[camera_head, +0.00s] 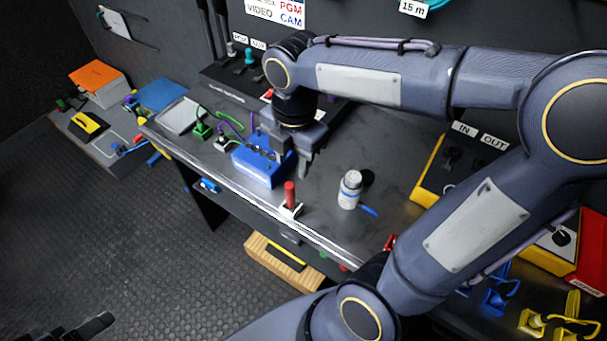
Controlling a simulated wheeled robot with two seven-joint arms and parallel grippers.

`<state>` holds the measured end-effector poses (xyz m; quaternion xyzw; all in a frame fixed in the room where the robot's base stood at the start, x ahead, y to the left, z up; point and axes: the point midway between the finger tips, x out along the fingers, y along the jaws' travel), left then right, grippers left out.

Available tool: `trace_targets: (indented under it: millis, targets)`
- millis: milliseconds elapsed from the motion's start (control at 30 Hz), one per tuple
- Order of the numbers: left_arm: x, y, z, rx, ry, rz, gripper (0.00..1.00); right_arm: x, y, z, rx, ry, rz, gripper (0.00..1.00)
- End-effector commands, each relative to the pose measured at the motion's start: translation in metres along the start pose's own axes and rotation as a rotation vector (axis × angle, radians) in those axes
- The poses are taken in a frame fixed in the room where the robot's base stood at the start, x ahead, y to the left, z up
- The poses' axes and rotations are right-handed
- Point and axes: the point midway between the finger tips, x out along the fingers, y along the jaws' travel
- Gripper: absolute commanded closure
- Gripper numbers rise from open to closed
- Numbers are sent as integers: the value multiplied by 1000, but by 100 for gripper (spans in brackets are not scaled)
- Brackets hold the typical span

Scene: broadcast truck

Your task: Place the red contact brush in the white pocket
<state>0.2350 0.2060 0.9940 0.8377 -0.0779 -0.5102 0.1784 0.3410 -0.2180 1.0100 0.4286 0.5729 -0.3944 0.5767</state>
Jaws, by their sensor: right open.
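A red contact brush (290,192) stands upright in a small white pocket (291,210) near the front edge of the dark bench (325,215). Its lower part is hidden inside the pocket. My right gripper (289,164) points down above the bench, just behind the brush and beside a blue box (262,168). It is open, and the brush stands apart from its fingers. A dark part at the bottom left edge seems to be my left gripper (88,328); its jaws cannot be made out.
Green and purple cables (232,124) run behind the blue box. A yellow-edged panel (428,170) stands farther right. The floor (150,240) on the left is clear.

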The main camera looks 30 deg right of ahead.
Motion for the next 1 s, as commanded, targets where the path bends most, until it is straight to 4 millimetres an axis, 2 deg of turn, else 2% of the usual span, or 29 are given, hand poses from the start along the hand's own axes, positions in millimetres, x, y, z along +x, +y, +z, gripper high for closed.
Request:
trace_targets:
  millis: [167, 300, 400, 500, 600, 700, 1000]
  targets:
    - [0, 0, 0, 0, 0, 0, 28, -3, -42, -9, 626, 116, 131, 60]
    - [0, 0, 0, 0, 0, 0, 28, 1, -71, -23, 1194, 284, 203, 60]
    - [0, 0, 0, 0, 0, 0, 28, 5, -84, -33, 1531, 413, 221, 60]
    - [0, 0, 0, 0, 0, 0, 28, 9, -91, -40, 1775, 524, 218, 60]
    - [0, 0, 0, 0, 0, 0, 28, 12, -95, -44, 1921, 595, 207, 60]
    - [0, 0, 0, 0, 0, 0, 28, 13, -96, -45, 1981, 625, 201, 60]
    - [0, 0, 0, 0, 0, 0, 28, 13, -96, -46, 1987, 626, 198, 60]
